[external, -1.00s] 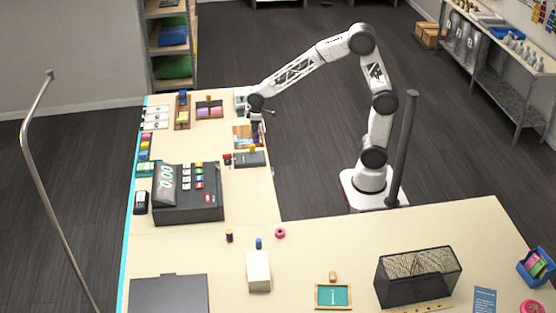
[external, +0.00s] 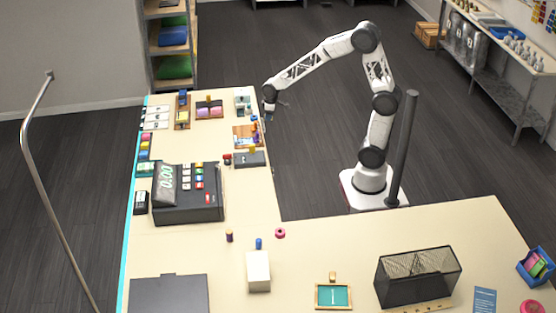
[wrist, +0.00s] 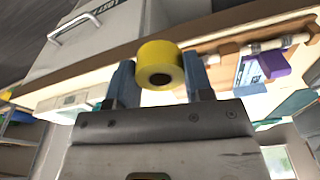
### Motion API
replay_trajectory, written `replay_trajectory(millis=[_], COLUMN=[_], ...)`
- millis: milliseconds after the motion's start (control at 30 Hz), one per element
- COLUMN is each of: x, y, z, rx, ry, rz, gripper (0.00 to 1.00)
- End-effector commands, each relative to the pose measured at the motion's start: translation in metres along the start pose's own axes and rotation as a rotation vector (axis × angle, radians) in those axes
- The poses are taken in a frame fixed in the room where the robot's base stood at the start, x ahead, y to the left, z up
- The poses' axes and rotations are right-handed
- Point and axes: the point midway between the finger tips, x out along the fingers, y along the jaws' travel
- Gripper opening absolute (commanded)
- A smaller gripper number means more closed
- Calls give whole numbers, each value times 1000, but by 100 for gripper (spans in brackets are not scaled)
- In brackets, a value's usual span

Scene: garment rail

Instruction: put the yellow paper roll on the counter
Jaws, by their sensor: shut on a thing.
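The yellow paper roll (wrist: 160,65) shows in the wrist view with its dark centre hole facing the camera. My gripper (wrist: 159,84) is shut on it, with one blue-grey finger on each side. In the external view my gripper (external: 268,114) is at the right edge of the left counter wing, and the roll cannot be made out there. The counter (external: 245,190) is a pale L-shaped top. Whether the roll is over the top or just past its edge is hard to tell.
Near the gripper are a tray with orange and blue items (external: 245,136) and a dark grey box (external: 249,159). A cash register (external: 188,195) stands further along. Bare counter lies right of the register. The wrist view shows a grey drawer front with a handle (wrist: 75,27).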

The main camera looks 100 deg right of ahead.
Motion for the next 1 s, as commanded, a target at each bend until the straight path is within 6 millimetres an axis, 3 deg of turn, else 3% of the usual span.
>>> replay_trajectory(millis=[667,1000], x=[1,6], y=[6,14], z=[4,-19], rx=[8,8], ry=[0,0], rz=[0,0], gripper=[21,21])
